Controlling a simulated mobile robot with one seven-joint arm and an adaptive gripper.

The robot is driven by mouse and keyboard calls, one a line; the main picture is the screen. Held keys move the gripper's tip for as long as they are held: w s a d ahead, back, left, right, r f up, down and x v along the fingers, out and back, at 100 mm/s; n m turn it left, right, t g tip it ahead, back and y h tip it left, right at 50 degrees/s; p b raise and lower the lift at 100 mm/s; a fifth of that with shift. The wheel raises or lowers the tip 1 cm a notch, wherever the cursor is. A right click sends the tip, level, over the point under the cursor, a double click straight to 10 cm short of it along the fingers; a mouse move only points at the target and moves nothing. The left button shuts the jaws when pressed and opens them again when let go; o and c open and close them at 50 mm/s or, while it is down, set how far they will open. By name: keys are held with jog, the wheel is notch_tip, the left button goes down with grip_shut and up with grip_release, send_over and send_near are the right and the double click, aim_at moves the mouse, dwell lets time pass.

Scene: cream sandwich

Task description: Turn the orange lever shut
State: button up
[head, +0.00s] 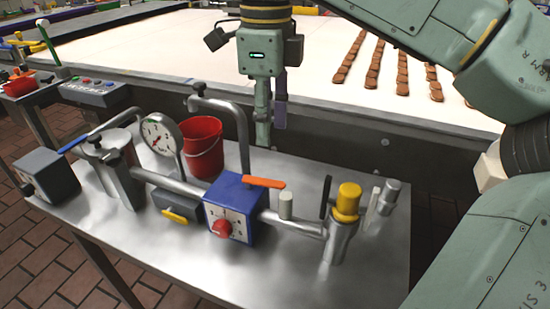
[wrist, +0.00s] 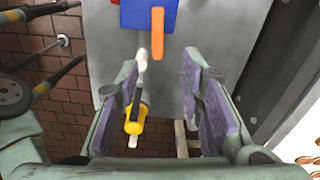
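The orange lever (head: 263,182) lies roughly level on top of a blue box (head: 232,205) with a red knob (head: 222,228), on the pipe run of the metal table. Its free end points right in the head view. In the wrist view the orange lever (wrist: 157,33) hangs down from the blue box (wrist: 148,12), just beyond the fingertips. My gripper (head: 271,135) points down above and behind the lever. In the wrist view my gripper (wrist: 158,72) is open and empty, its purple-padded fingers apart. The lever touches neither finger.
A yellow-capped upright (head: 346,203) and thin posts stand right of the lever. A bent pipe (head: 235,120) rises beside the box at the back. A gauge (head: 160,138), a red bucket (head: 203,148) and a yellow lever (head: 176,216) are left. A pale conveyor (head: 180,45) lies behind.

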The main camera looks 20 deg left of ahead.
aim_at(268, 182)
jog(key=f, duration=1)
jog(key=shift+s+f, duration=0.1)
jog(key=shift+s, duration=0.1)
grip_shut()
